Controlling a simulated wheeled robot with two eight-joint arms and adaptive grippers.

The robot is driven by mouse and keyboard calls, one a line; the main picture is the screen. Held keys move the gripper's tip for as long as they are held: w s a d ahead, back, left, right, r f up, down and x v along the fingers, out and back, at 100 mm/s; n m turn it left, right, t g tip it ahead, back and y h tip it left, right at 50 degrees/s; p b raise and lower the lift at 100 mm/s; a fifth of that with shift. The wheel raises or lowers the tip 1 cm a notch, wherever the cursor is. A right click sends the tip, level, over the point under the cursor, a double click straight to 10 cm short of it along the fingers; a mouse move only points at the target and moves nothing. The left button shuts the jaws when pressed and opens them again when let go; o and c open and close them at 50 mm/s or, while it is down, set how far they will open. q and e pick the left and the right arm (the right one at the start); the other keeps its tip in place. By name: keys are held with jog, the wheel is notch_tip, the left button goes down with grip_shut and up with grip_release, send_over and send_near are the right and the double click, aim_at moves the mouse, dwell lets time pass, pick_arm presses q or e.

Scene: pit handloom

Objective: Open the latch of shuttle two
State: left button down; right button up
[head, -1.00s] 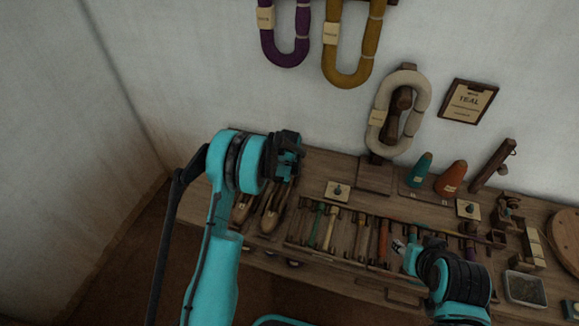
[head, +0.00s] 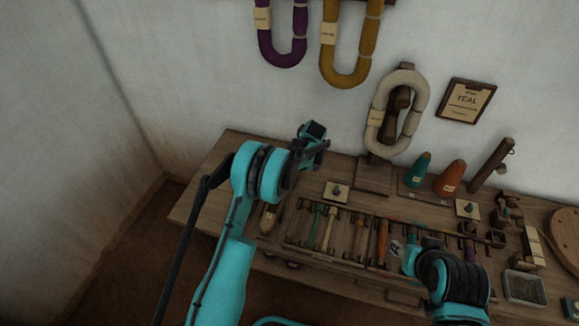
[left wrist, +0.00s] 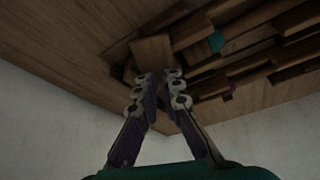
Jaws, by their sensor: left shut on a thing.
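A pale brown wooden shuttle (head: 268,218) lies at the left part of the bench in the head view, mostly hidden behind my left arm. I cannot read any number on it or see its latch. My left gripper (head: 318,132) is raised over the back of the bench, left of the cream hank. In the left wrist view its two dark fingers (left wrist: 160,88) are close together. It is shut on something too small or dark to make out. My right gripper (head: 397,248) is low at the right end of the tool tray; its opening is unclear.
The wooden bench (head: 213,190) stands against a white wall. A divided tray (head: 292,238) holds several coloured sticks. A small card with a knob (head: 336,190), a teal cone (head: 418,170) and an orange cone (head: 450,178) stand behind it. The bench's left end is bare.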

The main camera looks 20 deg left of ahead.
pick_arm(q)
jog(key=shift+w+n+g, duration=0.15)
jog(key=shift+n+g, duration=0.65)
jog(key=shift+n, duration=1.1)
jog(key=c, duration=1.7)
grip_release()
jog(key=shift+r, duration=0.1)
jog(key=shift+v, duration=3.9)
jog(key=shift+d, duration=0.15)
